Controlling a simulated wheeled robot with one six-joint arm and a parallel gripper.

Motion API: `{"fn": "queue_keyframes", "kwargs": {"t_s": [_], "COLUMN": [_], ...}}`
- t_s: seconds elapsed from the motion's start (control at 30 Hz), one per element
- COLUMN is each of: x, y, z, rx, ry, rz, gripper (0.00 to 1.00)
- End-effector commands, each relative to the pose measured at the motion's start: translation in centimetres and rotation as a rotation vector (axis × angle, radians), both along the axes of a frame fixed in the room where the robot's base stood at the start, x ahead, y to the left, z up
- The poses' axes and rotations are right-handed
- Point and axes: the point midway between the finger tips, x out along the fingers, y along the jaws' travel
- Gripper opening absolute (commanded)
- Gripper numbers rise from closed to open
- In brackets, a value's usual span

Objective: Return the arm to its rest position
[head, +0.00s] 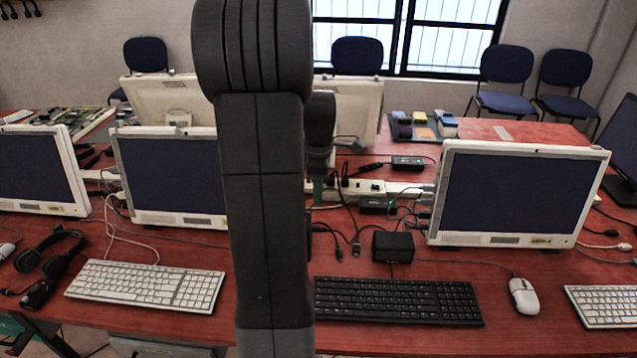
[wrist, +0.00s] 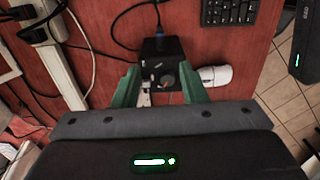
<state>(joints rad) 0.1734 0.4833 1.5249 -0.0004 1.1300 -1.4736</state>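My arm (head: 265,200) stands upright in the middle of the head view and hides part of the table. My gripper (wrist: 158,70) shows in the wrist view with its two green fingers apart. A black box (wrist: 161,48) with a knob and a blue cable appears in the gap between the fingertips. I cannot tell how far beyond the tips it lies, and no grip on it shows. In the head view the gripper is mostly hidden behind my arm.
The red table (head: 345,265) holds monitors (head: 513,195), a black keyboard (head: 397,300), a white keyboard (head: 146,286), a white mouse (head: 523,296) and a small black box (head: 393,247). Loose cables and a power strip (head: 362,187) lie behind. Blue chairs (head: 505,78) stand at the back.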

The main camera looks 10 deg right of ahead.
Motion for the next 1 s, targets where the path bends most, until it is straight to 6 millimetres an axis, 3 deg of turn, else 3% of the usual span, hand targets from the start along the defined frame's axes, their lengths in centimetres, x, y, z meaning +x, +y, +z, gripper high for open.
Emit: {"fn": "queue_keyframes", "kwargs": {"t_s": [0.2,0.57,0.77,1.0], "x": [0.0,0.0,0.0,-0.1], "y": [0.0,0.0,0.0,0.0], "z": [1.7,1.7,-0.2,-4.8], "rx": [0.0,0.0,0.001,0.001], "ry": [0.001,0.001,0.004,0.006], "rz": [0.0,0.0,0.0,0.0], "gripper": [0.39,0.39,0.39,0.39]}}
